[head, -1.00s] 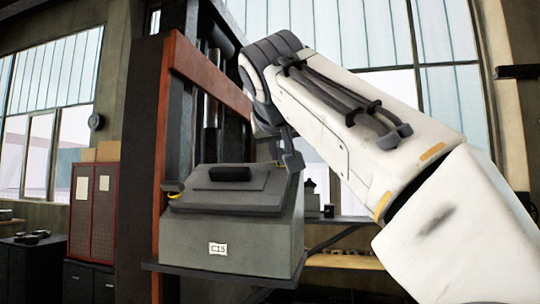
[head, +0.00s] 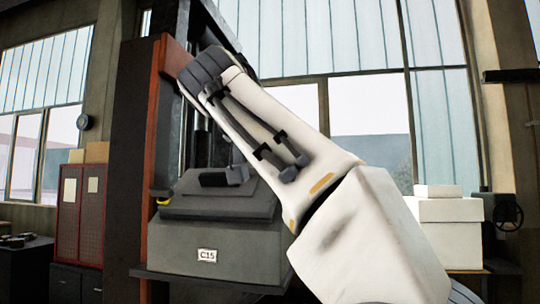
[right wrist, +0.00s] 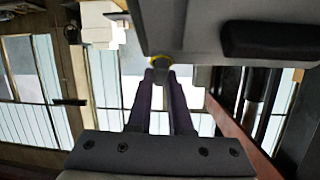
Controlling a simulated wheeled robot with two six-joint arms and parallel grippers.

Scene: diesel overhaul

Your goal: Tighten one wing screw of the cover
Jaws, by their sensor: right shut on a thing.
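A grey box labelled C15 (head: 207,255) carries a grey cover (head: 215,203) with a dark handle (head: 213,179). A yellow wing screw (head: 163,201) shows at the cover's left end in the head view. My right arm hides the cover's right end and the right gripper there. In the right wrist view my right gripper (right wrist: 160,72) has its fingers close together, shut on another yellow wing screw (right wrist: 160,62) at the cover's edge. The fingertips hide part of that screw. My left gripper is in neither view.
A red and dark frame (head: 160,120) stands beside the box on its left. A red cabinet (head: 82,215) is farther left. White boxes (head: 445,225) are stacked on the right. A dark shelf edge (head: 200,280) runs under the box.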

